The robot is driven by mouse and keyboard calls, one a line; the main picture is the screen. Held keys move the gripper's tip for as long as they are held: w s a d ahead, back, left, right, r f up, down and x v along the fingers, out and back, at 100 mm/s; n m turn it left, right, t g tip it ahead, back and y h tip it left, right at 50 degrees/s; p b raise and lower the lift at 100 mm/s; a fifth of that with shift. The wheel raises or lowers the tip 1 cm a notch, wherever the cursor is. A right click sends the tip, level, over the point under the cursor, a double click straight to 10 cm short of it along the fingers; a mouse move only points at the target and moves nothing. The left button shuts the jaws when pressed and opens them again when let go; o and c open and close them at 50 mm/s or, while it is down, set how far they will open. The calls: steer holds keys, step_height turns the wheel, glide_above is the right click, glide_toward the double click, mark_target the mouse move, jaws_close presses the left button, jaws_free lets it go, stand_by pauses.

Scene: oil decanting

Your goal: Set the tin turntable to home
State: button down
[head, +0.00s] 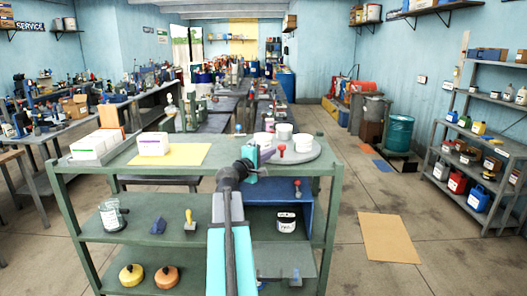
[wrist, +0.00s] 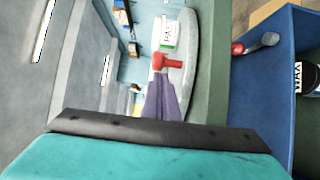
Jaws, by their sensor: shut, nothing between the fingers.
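The tin turntable (head: 308,158) is a grey round disc on the right end of the green bench's top. Several white tins (head: 284,131) stand toward its back, and a red knob (head: 282,148) rises near its front left. The wrist view shows the disc edge (wrist: 189,75), a labelled white tin (wrist: 167,36) and the red knob (wrist: 166,62). My gripper (head: 264,163) is shut and empty at the disc's front left. In the wrist view its purple fingers (wrist: 160,98) point at the knob; whether they touch it I cannot tell. Any home mark is not discernible.
White boxes (head: 153,143) and a yellow sheet (head: 180,155) lie on the bench top's left. A blue bin (head: 306,216) sits below the turntable. A jar (head: 111,214) and stamp-like tools stand on the lower shelf. The floor to the right is mostly clear.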

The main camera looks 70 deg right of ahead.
steer(key=shift+s+d, duration=0.1)
steer(key=shift+s, duration=0.1)
stand_by(0.3)
steer(key=shift+s+f+b, duration=0.15)
steer(key=shift+s+b, duration=0.3)
steer(key=shift+b, duration=0.05)
steer(key=shift+s+d, duration=0.1)
steer(key=shift+s, duration=0.35)
steer(key=shift+w+b, duration=0.15)
steer(key=shift+b, duration=0.15)
steer(key=shift+w+a, duration=0.2)
steer(key=shift+a, duration=0.1)
steer(key=w+a+b, duration=0.1)
steer(key=w+a, duration=0.2)
steer(key=shift+b, duration=0.35)
steer(key=a+b, duration=0.2)
steer(key=a, duration=0.7)
steer(key=shift+w+b, duration=0.35)
steer(key=shift+b, duration=0.05)
